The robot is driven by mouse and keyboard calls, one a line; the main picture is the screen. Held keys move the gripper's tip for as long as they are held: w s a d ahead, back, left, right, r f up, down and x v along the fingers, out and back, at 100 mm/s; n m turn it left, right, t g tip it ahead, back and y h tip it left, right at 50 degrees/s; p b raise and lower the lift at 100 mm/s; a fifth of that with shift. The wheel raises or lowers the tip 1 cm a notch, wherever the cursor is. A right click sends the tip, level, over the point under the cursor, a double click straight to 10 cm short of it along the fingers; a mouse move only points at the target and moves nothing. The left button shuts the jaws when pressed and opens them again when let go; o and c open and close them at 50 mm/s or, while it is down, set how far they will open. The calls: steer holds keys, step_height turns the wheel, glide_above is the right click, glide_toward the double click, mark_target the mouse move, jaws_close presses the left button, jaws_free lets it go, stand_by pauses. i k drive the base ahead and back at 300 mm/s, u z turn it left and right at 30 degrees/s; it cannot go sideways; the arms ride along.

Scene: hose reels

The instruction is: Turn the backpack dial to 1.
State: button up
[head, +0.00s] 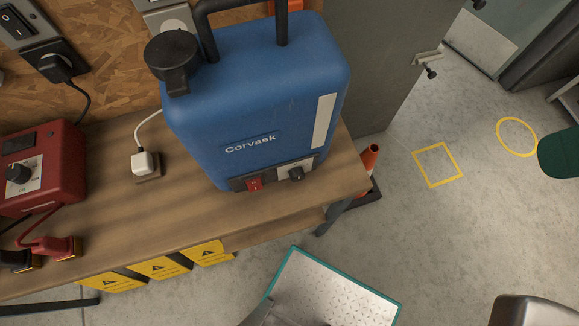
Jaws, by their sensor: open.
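The backpack (255,100) is a blue tank labelled "Corvask", with a black cap and a black carry handle on top. It stands upright on the wooden bench. A dark panel at the foot of its front holds a red switch (254,184) on the left. The small black dial (296,173) sits on a pale plate to the right of the switch. The dial's marks are too small to read, so its setting cannot be told. My gripper is not in view.
The wooden bench (120,235) ends just right of the backpack. A red box with a knob (35,170) and clamps stand at the left. A white plug (145,163) lies beside the backpack.

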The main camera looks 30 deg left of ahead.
mark_target(297, 174)
steer(key=k, duration=0.35)
steer(key=u, duration=1.05)
steer(key=i, duration=0.5)
